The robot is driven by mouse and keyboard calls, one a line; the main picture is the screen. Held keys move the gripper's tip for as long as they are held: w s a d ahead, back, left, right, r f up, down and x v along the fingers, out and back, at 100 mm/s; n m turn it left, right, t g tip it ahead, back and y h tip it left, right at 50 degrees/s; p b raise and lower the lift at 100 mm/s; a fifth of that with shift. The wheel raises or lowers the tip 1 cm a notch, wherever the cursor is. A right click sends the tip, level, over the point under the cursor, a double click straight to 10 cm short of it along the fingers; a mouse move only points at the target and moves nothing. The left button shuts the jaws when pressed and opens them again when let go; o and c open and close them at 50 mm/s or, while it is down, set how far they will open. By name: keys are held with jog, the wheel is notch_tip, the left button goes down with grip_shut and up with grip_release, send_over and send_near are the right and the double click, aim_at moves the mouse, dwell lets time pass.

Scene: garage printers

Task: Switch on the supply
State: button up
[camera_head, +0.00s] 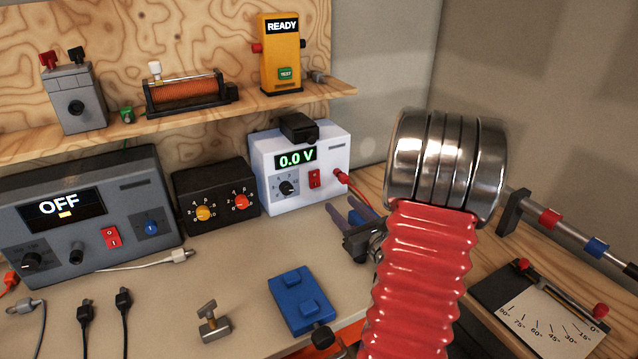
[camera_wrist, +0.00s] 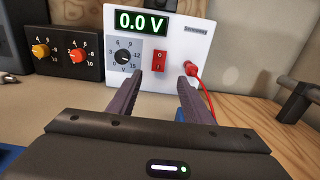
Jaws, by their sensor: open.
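A white box (camera_head: 330,150) with a green "0.0 V" display stands at the back of the bench, and it also fills the wrist view (camera_wrist: 180,75). Its red rocker switch (camera_head: 314,178) sits right of the dial (camera_head: 287,187). My gripper (camera_head: 348,206) is open and empty in front of this box. In the wrist view the rocker (camera_wrist: 159,57) shows just beyond and between the fingertips (camera_wrist: 162,76); I cannot tell whether they touch the box. A grey unit (camera_head: 140,180) at left reads "OFF" and has another red rocker (camera_head: 111,237).
A red plug and cable (camera_head: 341,175) leave the white box at right. A black box with two knobs (camera_head: 215,195) stands to its left. A blue block (camera_head: 301,299), a small metal clamp (camera_head: 213,320) and loose leads (camera_head: 123,300) lie on the bench. A shelf (camera_head: 170,125) runs above.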

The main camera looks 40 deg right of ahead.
aim_at(315, 178)
jog(key=shift+w, duration=0.15)
jog(key=x, duration=1.3)
jog(key=shift+w, duration=0.3)
jog(key=shift+f, duration=0.1)
jog(key=c, duration=1.1)
jog(key=shift+o, duration=0.2)
jog(key=shift+f+t, duration=0.1)
jog(key=shift+t, duration=0.4)
jog(key=o, duration=1.1)
jog(key=shift+c, duration=0.2)
jog(key=shift+s, duration=0.1)
jog(key=v, duration=1.3)
jog(key=shift+s+a+f, duration=0.1)
jog(key=shift+s+a, duration=0.05)
jog(key=shift+s, duration=0.15)
